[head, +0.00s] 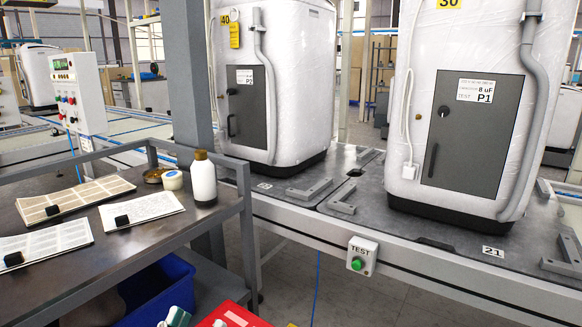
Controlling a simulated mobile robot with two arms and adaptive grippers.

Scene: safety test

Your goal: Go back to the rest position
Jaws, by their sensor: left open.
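The task names no object. Little of my left gripper can be made out. A small grey-green and white part (175,317) at the bottom edge, in front of the blue bin, may belong to it, but I cannot tell for sure. No held thing shows. My right gripper is not in view.
A dark worktable (40,195) at left bears paper sheets (140,207), black blocks and a white bottle (203,180). A blue bin (155,290) and a red item (232,316) lie low in front. Wrapped appliances (470,110) stand on a conveyor with a TEST button box (362,255).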

